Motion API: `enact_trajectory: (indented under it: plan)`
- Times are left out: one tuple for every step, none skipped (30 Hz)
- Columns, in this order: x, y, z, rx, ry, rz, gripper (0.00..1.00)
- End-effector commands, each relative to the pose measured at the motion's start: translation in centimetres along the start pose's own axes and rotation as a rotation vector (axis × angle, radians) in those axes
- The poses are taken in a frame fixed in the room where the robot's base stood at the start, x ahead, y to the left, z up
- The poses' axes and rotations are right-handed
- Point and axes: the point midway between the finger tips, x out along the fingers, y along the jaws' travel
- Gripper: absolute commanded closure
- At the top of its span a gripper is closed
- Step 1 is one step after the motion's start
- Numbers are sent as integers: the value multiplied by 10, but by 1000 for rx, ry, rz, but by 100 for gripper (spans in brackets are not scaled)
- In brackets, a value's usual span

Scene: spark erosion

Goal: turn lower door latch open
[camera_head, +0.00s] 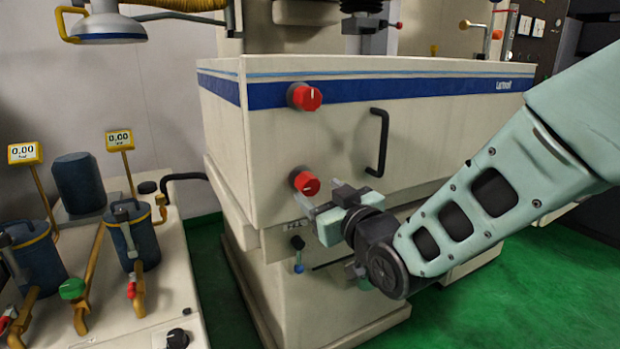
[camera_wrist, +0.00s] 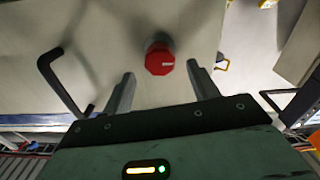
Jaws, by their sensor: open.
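The lower door latch is a red faceted knob (camera_head: 306,183) on the left of the cream machine door (camera_head: 330,135). The upper red knob (camera_head: 305,97) sits above it. My gripper (camera_head: 318,200) is just right of and slightly below the lower knob in the head view. In the wrist view a single red knob (camera_wrist: 159,60) shows beyond the open fingertips (camera_wrist: 161,78), roughly centred between them. The fingers do not appear to touch it. A white mark shows on the knob's face.
A black door handle (camera_head: 378,142) stands out right of the knobs and shows at left in the wrist view (camera_wrist: 60,85). Small valves (camera_head: 297,243) sit below the door. A side bench (camera_head: 165,285) with canisters and gauges stands at left. Green floor (camera_head: 207,250) lies between.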

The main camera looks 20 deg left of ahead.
Motion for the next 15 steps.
enact_trajectory:
  plan:
    - [10,0,-2,0,0,-1,41]
    - [16,0,-2,0,1,0,41]
    - [22,0,-2,1,1,-1,41]
    - [27,0,-1,1,-1,-1,41]
    - [31,0,-2,1,0,-1,41]
    - [36,0,-1,1,0,-1,41]
    - [39,0,-1,1,0,0,41]
    - [41,0,-1,1,0,-1,41]
    - [44,0,-1,1,0,0,41]
    - [46,0,-1,1,0,0,41]
    - [48,0,0,1,-1,-1,41]
    - [49,0,0,1,-1,0,41]
    - [50,0,0,1,0,0,41]
    - [50,0,0,1,0,0,41]
    - [51,0,0,1,0,0,41]
